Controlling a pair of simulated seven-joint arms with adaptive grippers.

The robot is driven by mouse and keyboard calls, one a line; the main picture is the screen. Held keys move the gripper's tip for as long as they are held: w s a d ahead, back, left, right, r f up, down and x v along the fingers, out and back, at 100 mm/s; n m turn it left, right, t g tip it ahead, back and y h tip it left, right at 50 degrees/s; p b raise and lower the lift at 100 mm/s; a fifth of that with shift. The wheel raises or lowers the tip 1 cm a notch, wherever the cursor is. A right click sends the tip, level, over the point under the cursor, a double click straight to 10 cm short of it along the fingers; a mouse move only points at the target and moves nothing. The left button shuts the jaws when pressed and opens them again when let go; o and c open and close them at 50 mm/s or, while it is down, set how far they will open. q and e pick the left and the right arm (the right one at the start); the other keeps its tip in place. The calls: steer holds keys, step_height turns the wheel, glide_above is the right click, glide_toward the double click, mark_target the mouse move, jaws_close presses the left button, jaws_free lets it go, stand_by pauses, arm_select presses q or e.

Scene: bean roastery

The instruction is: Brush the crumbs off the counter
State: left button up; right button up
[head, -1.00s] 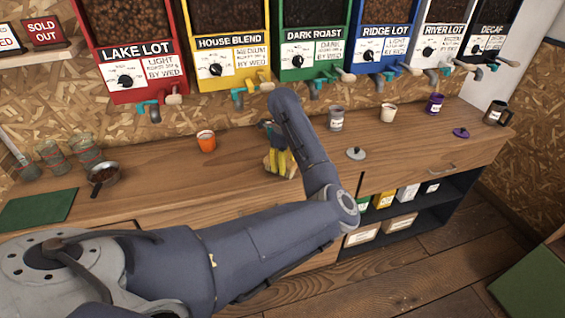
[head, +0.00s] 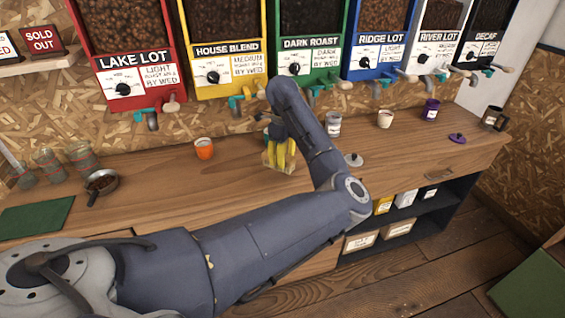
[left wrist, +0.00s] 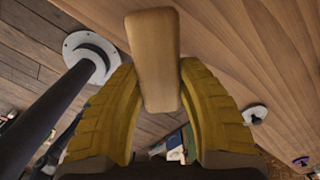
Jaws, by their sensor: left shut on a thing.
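My left gripper (head: 280,158) has yellow fingers and is over the middle of the wooden counter (head: 150,185). It is shut on a pale wooden block, which looks like the brush's handle (left wrist: 153,60). In the left wrist view the yellow fingers (left wrist: 158,95) stand on either side of this block. In the head view a tan part of the brush (head: 267,159) shows beside the fingers, low at the counter top; whether it touches the wood I cannot tell. I cannot make out any crumbs. My right gripper is not in view.
A grey canister (head: 333,125) and a grey lid (head: 353,160) are to the right. A small pan (head: 102,183), several glass jars and a green mat (head: 36,217) are at the left. Bean dispensers hang above.

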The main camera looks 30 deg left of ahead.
arm_select(q)
steer(key=shift+r, duration=0.2)
stand_by(0.3)
steer(key=shift+r, duration=1.4)
